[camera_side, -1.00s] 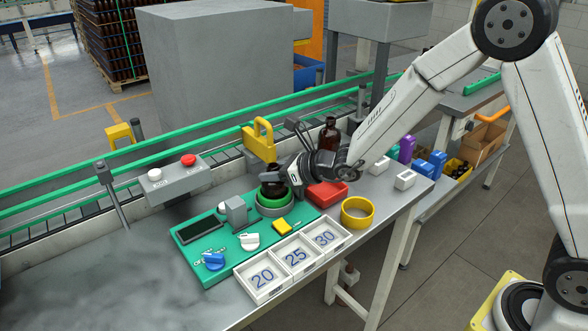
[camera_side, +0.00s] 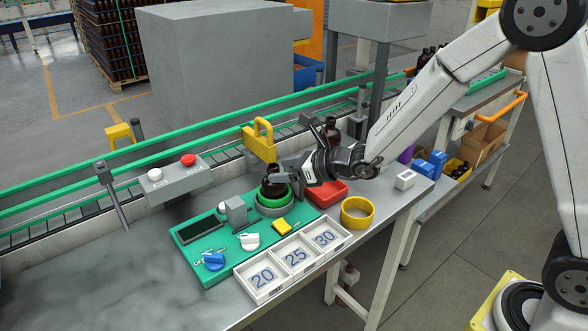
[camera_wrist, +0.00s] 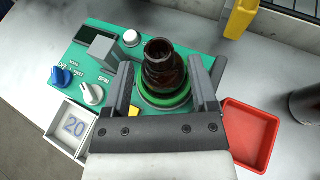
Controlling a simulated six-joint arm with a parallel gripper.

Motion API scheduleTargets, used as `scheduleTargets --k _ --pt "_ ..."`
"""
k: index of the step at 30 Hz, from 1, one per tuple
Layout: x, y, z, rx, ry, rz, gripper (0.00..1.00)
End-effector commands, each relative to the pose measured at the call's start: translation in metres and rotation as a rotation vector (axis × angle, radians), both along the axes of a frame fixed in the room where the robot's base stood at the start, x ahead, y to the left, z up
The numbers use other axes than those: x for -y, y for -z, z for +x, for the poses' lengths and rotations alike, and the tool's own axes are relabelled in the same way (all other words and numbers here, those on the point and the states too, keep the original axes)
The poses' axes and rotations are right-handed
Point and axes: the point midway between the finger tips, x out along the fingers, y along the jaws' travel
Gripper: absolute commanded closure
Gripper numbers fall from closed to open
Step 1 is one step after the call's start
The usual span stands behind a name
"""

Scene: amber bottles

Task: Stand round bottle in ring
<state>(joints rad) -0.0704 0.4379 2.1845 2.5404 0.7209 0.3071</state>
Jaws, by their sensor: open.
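The round amber bottle (camera_side: 273,185) stands upright inside the green ring (camera_side: 272,196) on the green panel (camera_side: 190,262). In the wrist view the bottle (camera_wrist: 162,68) shows its open mouth, with the green ring (camera_wrist: 165,104) around its base. My gripper (camera_side: 283,177) is beside the bottle at its right. In the wrist view the fingers of my gripper (camera_wrist: 160,88) are open, one on each side of the bottle, with gaps visible. The lower part of the bottle is partly hidden by my gripper in the side view.
A red tray (camera_side: 327,194) and a yellow ring (camera_side: 357,211) lie to the right. A second amber bottle (camera_side: 331,131) stands behind my gripper. A white tray (camera_side: 293,264) marked 20, 25 and 30 is in front. A yellow bracket (camera_side: 259,142) rises behind the panel.

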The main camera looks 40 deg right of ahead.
Motion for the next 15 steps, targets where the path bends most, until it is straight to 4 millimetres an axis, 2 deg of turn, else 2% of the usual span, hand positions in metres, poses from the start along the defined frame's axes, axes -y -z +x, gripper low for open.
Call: scheduleTargets --k 15 --pt "0.03 -0.026 -0.053 0.002 0.003 0.001 0.25"
